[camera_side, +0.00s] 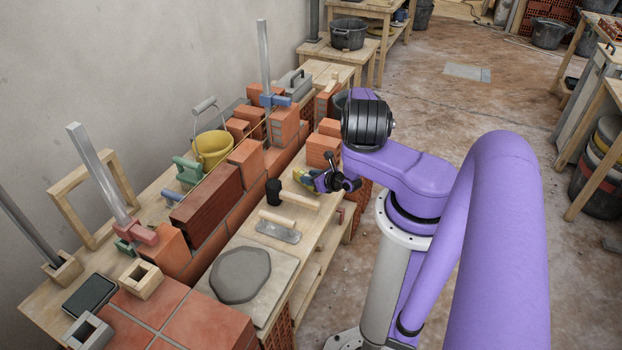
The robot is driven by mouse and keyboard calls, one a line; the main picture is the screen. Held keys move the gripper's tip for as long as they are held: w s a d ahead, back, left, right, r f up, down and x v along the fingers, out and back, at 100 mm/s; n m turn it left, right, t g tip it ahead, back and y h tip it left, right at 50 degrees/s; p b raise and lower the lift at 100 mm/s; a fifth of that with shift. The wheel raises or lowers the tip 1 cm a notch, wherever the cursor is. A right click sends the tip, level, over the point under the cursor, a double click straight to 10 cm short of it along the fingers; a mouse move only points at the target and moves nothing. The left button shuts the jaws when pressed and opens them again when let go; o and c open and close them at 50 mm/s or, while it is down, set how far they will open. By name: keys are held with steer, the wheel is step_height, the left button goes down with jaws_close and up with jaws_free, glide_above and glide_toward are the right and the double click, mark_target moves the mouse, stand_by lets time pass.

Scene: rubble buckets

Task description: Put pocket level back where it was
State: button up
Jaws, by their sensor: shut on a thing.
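My gripper (322,182) is low over the right part of the wooden bench (318,232), just in front of some orange bricks (322,150). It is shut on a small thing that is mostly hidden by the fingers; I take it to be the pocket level. A small yellow-green patch (301,176) shows at the left of the fingertips, but I cannot tell whether it is part of the held thing. I cannot tell whether the held thing touches the bench.
A black-headed mallet (273,191) and a trowel (278,227) lie left of and below my gripper. A grey mortar patch (240,274) lies on a board nearer the camera. A brick wall (208,208), metal posts (264,55) and a yellow bucket (213,148) stand to the left.

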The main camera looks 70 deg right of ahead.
steer(key=shift+f, duration=0.3)
steer(key=o, duration=1.1)
steer(key=shift+r, duration=0.15)
